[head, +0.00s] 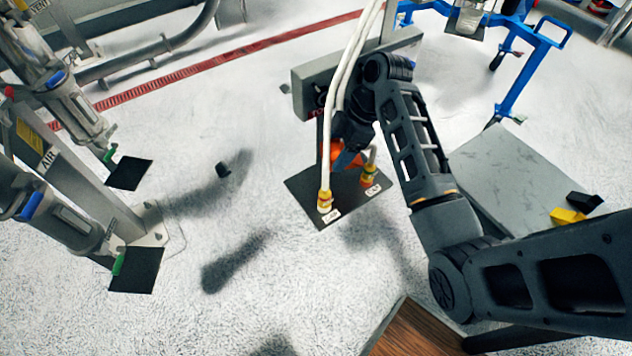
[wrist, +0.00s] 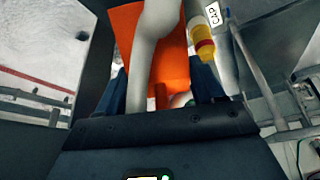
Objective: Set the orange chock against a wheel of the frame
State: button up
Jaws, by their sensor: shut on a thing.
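My gripper (head: 347,160) is shut on the orange chock (head: 338,150) near the middle of the head view, partly hidden by the wrist and hoses. In the wrist view the orange chock (wrist: 124,42) stands up between the two bluish fingers of my gripper (wrist: 160,82), and a white hose crosses in front of it. The blue frame (head: 520,85) stands at the upper right in the head view, well apart from the chock. A dark wheel (head: 497,60) shows on it. Another wheel near its front leg is mostly cut off behind the grey platform.
White hoses (head: 352,60) with yellow-red end fittings (head: 325,200) hang beside my gripper, over a dark plate (head: 310,190). A grey platform (head: 505,170) bears a yellow block (head: 566,216) and a black block (head: 583,202). Grey valve piping (head: 75,110) stands left. Open floor lies between.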

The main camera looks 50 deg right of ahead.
jog(key=f, duration=0.4)
jog(key=shift+a+f, duration=0.25)
jog(key=shift+d+f, duration=0.1)
jog(key=shift+f, duration=2.15)
jog(key=shift+f, duration=0.1)
jog(key=shift+f, duration=0.1)
jog(key=o, duration=1.2)
jog(key=shift+c, duration=0.2)
